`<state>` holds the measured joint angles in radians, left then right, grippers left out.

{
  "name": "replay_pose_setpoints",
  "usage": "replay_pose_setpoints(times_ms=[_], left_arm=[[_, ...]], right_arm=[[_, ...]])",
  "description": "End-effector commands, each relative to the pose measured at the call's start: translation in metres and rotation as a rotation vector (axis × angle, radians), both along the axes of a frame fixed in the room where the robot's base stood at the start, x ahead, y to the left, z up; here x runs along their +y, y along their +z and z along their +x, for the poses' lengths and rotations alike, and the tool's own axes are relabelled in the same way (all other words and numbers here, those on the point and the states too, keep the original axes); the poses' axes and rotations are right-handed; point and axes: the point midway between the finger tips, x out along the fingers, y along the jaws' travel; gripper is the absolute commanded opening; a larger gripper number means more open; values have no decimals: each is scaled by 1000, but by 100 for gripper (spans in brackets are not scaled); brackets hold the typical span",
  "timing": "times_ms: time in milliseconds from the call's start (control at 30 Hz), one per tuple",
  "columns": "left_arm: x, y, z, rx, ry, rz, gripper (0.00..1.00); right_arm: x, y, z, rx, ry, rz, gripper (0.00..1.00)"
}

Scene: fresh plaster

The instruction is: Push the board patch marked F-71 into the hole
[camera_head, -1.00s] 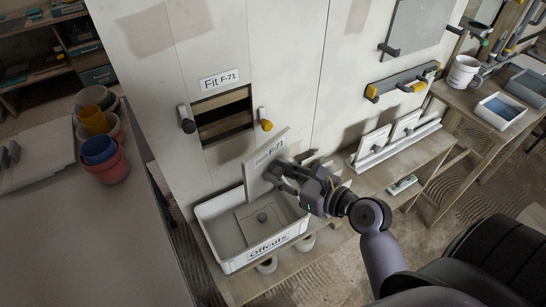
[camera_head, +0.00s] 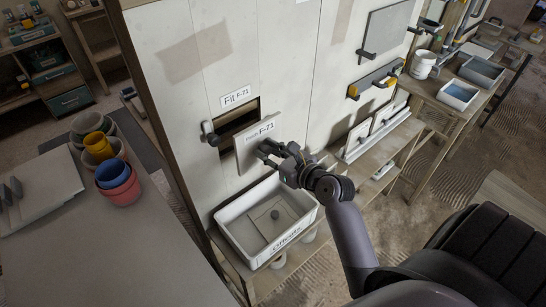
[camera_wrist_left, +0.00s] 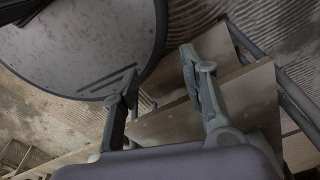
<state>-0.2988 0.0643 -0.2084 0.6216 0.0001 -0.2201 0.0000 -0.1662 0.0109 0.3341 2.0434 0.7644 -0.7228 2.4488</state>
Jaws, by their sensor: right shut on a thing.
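The board patch marked F-71 (camera_head: 257,144) is a pale square panel with a label along its top. My right gripper (camera_head: 268,152) is shut on it from the front. The patch is upright, a little tilted, and covers the lower right part of the hole (camera_head: 236,124). I cannot tell whether it touches the wall. The label "Fit F-71" (camera_head: 236,96) is on the wall above the hole. My left gripper (camera_wrist_left: 165,90) shows in the left wrist view, its fingers apart with nothing between them.
A white Offcuts bin (camera_head: 241,235) with a board piece in it stands below the hole. A grey-handled catch (camera_head: 209,134) sits left of the hole. More panels (camera_head: 366,136) stand on the shelf at right. Colored pots (camera_head: 113,175) stand on the left table.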

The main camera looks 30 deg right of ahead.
Motion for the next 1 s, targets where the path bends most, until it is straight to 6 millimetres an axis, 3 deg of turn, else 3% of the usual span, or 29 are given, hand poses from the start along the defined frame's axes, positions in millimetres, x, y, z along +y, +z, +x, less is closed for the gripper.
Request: replay_pose_setpoints(times_ms=[333,767,1000], left_arm=[[22,-10,0,-1,3,26,40],[14,-25,-1,1,7,17,40],[11,-20,-2,3,3,14,40]], right_arm=[[4,1,29,-5,0,0,1],[9,0,63,-4,1,-1,1],[11,1,80,-3,0,1,1]])
